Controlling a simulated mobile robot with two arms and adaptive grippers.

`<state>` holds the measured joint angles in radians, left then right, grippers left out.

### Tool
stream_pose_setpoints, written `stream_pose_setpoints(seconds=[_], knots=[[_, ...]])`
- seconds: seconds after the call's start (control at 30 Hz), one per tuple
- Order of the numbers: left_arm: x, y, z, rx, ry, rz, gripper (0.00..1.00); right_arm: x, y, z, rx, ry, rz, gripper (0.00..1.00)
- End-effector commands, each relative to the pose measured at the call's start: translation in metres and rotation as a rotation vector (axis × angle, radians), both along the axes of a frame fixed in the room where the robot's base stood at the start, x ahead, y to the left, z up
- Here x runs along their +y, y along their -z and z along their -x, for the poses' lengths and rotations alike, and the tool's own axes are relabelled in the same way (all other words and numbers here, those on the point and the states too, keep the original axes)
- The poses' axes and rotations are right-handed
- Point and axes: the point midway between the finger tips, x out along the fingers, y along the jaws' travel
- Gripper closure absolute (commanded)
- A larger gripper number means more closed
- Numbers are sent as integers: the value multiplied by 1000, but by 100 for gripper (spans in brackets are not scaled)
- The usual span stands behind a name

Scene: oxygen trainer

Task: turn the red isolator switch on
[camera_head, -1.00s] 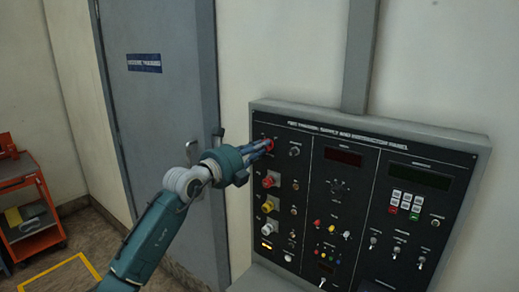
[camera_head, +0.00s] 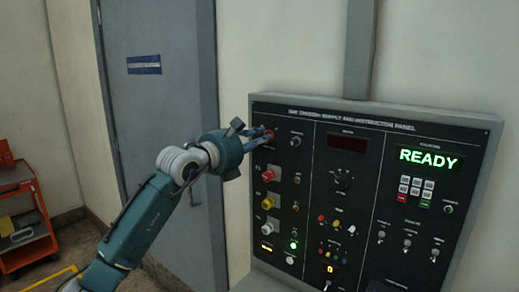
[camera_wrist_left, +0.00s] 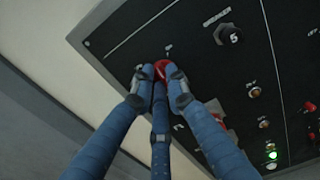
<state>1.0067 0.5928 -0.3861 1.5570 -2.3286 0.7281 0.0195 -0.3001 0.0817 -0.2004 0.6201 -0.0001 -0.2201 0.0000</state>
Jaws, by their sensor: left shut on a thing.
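The red isolator switch (camera_wrist_left: 161,66) is at the upper left of the black control panel (camera_head: 318,160). In the head view it is mostly hidden behind my fingers. My left gripper (camera_head: 268,136) reaches it from the left. In the left wrist view the blue fingers of my left gripper (camera_wrist_left: 159,78) are closed around the red knob, which shows between their tips. The panel's large display (camera_head: 428,159) reads READY in green, and a green lamp (camera_head: 293,244) is lit low on the left section. My right gripper is not in view.
Below the switch are a red knob (camera_head: 268,173), a yellow knob (camera_head: 267,203) and a white knob (camera_head: 266,229). A grey door (camera_head: 162,110) stands behind my arm. A red cart (camera_head: 28,215) stands at the far left.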

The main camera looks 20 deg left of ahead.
Motion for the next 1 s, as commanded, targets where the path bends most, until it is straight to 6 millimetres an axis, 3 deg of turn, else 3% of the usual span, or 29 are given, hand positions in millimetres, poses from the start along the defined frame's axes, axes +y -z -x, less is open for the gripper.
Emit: stream_pose_setpoints(seconds=[0.03, 0.4, 1.0], knots=[[0, 6, 0, -13, -1, -44, 100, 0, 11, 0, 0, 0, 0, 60], [-1, 4, 0, -129, -1, -367, 100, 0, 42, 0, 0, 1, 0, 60], [-4, 2, 1, -239, 1, -675, 100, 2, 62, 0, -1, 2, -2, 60]])
